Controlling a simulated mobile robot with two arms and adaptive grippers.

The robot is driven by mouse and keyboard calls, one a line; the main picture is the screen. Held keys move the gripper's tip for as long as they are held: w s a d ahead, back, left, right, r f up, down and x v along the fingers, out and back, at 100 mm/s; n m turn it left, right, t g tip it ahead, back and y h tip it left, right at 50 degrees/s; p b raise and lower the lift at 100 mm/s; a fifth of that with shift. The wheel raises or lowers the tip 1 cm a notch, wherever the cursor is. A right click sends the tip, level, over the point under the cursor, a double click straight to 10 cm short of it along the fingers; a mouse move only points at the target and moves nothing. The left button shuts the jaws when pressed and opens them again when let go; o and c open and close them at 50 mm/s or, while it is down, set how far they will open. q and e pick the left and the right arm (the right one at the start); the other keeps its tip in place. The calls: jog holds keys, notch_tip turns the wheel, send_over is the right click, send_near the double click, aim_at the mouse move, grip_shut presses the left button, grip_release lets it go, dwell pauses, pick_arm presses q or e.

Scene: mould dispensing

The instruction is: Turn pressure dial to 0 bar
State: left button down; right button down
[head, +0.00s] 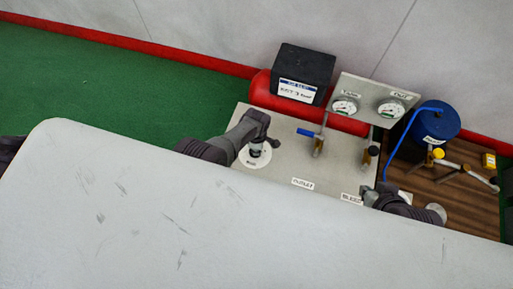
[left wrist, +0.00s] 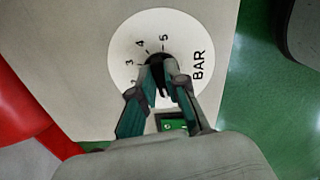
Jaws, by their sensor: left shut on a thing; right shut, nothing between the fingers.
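The pressure dial is a white disc (head: 250,163) on the grey panel; in the left wrist view its face (left wrist: 130,40) shows the numbers 2 to 5 and the word BAR. My left gripper (head: 260,143) is over it, and in the left wrist view its two fingers (left wrist: 160,75) are shut on the black knob (left wrist: 155,59). The fingers cover the lower part of the scale, so 0 and the knob's exact setting are hidden. My right gripper (head: 372,190) is shut and empty, by the BLEED label at the panel's lower right.
Two gauges (head: 344,106) (head: 391,108) stand on an upright plate behind the panel. A blue-handled valve (head: 306,133) is right of the dial. A black box (head: 304,69) sits on a red tank (head: 262,93). A blue canister (head: 435,123) stands at right.

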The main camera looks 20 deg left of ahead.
pick_arm(q)
jog(key=shift+a, duration=0.15)
jog(key=c, duration=1.2)
grip_release()
jog(key=shift+r, duration=3.75)
